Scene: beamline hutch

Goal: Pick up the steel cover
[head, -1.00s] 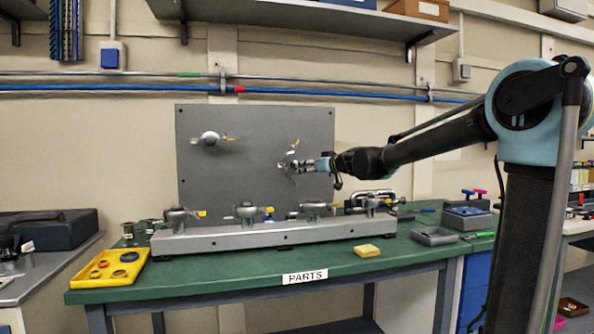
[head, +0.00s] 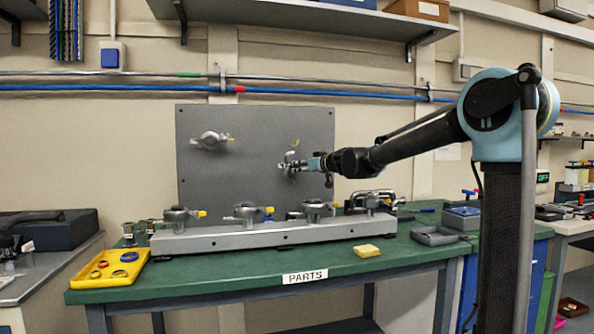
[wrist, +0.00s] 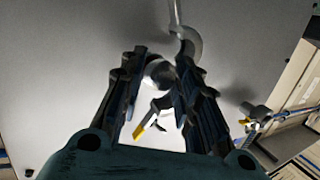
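Two steel fittings with yellow-tipped levers are mounted on the grey upright panel (head: 255,125). The left fitting (head: 210,140) stands clear of the arm. My gripper (head: 290,166) is at the right fitting and hides most of it. In the wrist view my gripper (wrist: 163,68) has its fingers apart, with a small rounded steel piece (wrist: 159,72), perhaps the steel cover, between the fingertips. I cannot tell if the fingers touch it.
Below, a grey rail (head: 270,235) with several clamp-like fittings lies on the green bench (head: 210,268). A yellow tray (head: 110,270), a yellow block (head: 367,251) and a grey tray (head: 433,236) also rest there. Pipes (head: 130,88) run along the wall above the panel's middle.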

